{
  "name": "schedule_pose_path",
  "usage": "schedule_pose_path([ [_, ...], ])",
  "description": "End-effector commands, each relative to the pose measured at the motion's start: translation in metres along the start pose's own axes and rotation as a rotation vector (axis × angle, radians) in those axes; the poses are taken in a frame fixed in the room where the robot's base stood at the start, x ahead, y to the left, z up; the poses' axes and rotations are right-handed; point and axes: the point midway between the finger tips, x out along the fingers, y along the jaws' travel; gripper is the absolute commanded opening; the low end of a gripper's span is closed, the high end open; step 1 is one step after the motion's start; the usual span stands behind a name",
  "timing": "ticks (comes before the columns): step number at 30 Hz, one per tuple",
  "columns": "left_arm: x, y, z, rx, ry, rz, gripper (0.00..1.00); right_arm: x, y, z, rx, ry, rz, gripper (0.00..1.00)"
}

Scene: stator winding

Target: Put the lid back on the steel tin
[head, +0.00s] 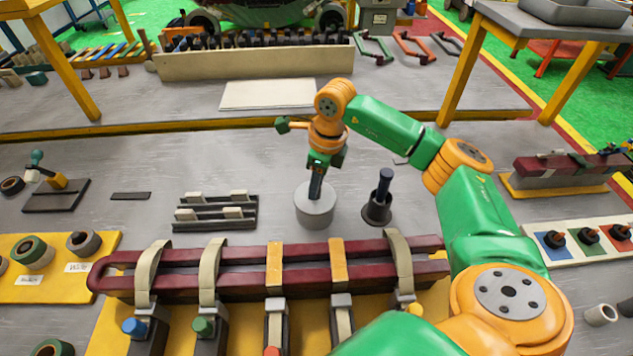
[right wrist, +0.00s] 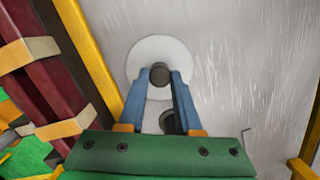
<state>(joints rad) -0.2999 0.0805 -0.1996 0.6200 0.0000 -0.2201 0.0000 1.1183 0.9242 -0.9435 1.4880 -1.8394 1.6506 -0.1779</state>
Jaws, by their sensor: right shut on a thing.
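The steel tin (head: 314,213) is a short grey cylinder standing on the grey bench, behind the maroon coil. Its light round lid (right wrist: 150,52) has a dark knob (right wrist: 159,75) in the middle. My right gripper (head: 315,190) points down over the tin and is shut on the lid's knob, which shows between the two blue fingers (right wrist: 160,83) in the right wrist view. The lid is at the tin's top; I cannot tell whether it rests on it or is slightly above. The tin's opening is hidden. My left gripper is not in view.
A dark pot (head: 377,212) with a dark handle stands close to the tin's right. A slotted dark rack (head: 215,213) is to its left. The strapped maroon coil (head: 180,272) lies in front. Bench behind the tin is mostly clear up to the yellow edge (head: 150,129).

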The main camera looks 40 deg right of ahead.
Motion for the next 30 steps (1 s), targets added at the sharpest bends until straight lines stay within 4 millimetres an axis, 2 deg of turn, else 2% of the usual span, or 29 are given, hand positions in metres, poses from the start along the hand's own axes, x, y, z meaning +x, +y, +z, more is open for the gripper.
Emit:
schedule_pose_path([
  [25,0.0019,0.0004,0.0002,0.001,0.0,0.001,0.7,0.0031,0.0,-0.0007,0.0,0.0,0.0,0.0],
  [26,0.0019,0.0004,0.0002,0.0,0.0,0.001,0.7,0.0031,0.0,-0.0007,0.0,0.0,0.0,0.41],
  [29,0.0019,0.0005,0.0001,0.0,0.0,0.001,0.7,0.0031,0.0,-0.0007,0.0,0.0,0.0,0.68],
  [30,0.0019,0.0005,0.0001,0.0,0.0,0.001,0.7,0.0032,0.0,-0.0007,0.0,0.0,0.0,0.68],
])
